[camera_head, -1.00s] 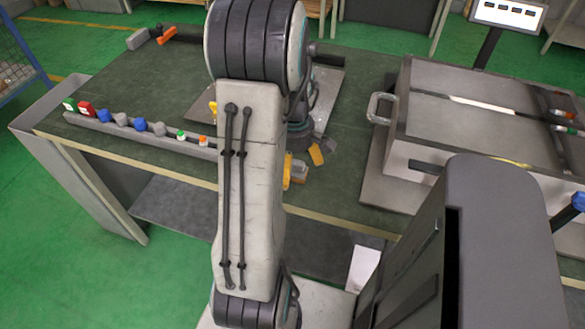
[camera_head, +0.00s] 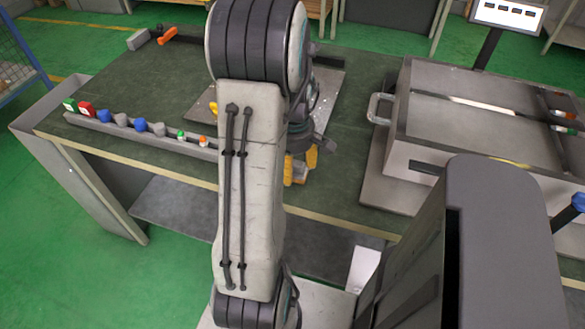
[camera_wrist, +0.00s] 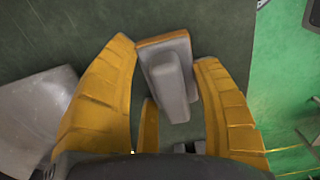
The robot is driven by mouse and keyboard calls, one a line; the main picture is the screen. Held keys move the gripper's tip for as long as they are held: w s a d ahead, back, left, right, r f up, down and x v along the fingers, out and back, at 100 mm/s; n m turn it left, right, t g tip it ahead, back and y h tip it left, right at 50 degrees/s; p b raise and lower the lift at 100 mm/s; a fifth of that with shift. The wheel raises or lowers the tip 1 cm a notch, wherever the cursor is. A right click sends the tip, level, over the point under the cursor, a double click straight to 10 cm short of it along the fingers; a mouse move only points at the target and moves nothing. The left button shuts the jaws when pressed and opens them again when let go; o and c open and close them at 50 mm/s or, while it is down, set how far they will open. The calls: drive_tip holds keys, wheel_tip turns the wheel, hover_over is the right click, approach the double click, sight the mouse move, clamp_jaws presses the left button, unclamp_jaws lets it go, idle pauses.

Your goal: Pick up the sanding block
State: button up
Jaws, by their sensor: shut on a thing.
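The sanding block (camera_wrist: 174,80) is grey with a raised grip on top and an orange-brown edge. In the wrist view it sits between the two yellow fingers of my gripper (camera_wrist: 166,62), which is shut on it. In the head view, the block (camera_head: 299,177) shows only in small part near the table's front edge, low between the yellow fingertips (camera_head: 301,165). My arm hides much of the gripper there. I cannot tell whether the block touches the table.
The dark green table (camera_head: 130,80) has a rail of small coloured parts (camera_head: 150,133) along its front left. A metal plate (camera_head: 203,108) lies behind my arm. A large grey box with a handle (camera_head: 381,108) stands right. The left middle is clear.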

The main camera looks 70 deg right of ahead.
drive_tip(key=shift+r, duration=0.1)
drive_tip(key=shift+c, duration=0.4)
drive_tip(key=shift+r, duration=0.45)
wheel_tip(320, 180, up, 4)
drive_tip(key=shift+w+d+f, duration=0.1)
drive_tip(key=shift+w+f, duration=0.05)
drive_tip(key=shift+f, duration=0.1)
drive_tip(key=w+d+r, duration=0.2)
drive_tip(key=w+r, duration=0.1)
drive_tip(key=w, duration=0.2)
drive_tip(key=w+d+r+p, duration=0.1)
drive_tip(key=w+r, duration=0.2)
drive_tip(key=w, duration=0.2)
drive_tip(key=shift+w+d+r, duration=0.25)
drive_tip(key=shift+w+d, duration=0.1)
drive_tip(key=shift+d, duration=0.05)
